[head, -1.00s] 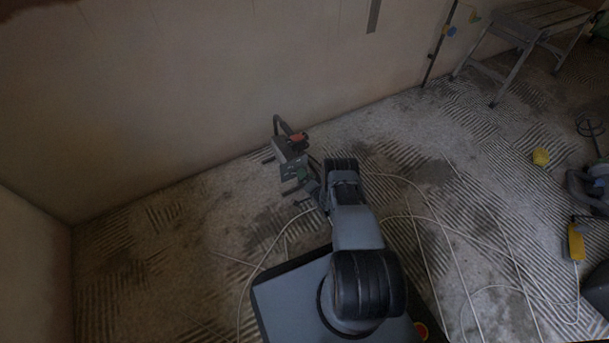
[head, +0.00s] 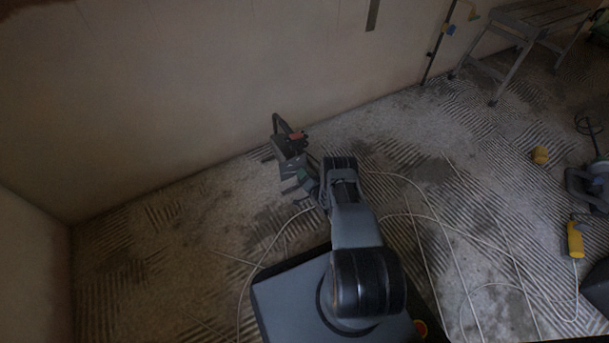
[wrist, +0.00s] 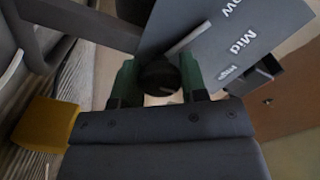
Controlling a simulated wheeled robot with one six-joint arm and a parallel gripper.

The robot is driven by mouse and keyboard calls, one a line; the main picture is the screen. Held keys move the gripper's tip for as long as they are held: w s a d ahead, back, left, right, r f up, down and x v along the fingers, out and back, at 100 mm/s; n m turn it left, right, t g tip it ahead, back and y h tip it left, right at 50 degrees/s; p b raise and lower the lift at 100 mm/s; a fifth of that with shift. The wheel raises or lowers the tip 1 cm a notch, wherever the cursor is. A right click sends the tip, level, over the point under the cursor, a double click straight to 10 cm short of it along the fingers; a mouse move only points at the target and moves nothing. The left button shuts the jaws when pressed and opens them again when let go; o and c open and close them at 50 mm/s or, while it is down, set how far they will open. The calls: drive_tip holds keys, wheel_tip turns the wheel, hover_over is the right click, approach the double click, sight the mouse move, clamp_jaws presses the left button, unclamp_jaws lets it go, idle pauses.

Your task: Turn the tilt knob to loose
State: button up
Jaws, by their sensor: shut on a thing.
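A dark round knob (wrist: 158,78) sits between the two green fingertips of my gripper (wrist: 157,88) in the wrist view. My gripper is shut on it. Beside the knob is a grey panel (wrist: 222,38) with white lettering; "Mid" and "High" can be read, and another word is cut off at the top edge. A pale line on the panel lies close to the knob. In the head view the grey device (head: 290,158) stands on the floor near the wall, with a black handle and an orange part on top. My gripper (head: 306,180) reaches its near side; the knob is hidden there.
A yellow block (wrist: 47,124) shows at the left of the wrist view. Pale cables (head: 420,260) run over the ridged floor. A trestle (head: 510,45) stands at the back right. Yellow items (head: 575,240) lie at the right. The left floor is mostly clear.

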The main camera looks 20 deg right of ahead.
drive_tip(key=n, duration=0.4)
drive_tip(key=shift+n, duration=0.3)
drive_tip(key=n, duration=1)
drive_tip(key=shift+n, duration=0.4)
drive_tip(key=n, duration=1)
drive_tip(key=shift+n, duration=2.2)
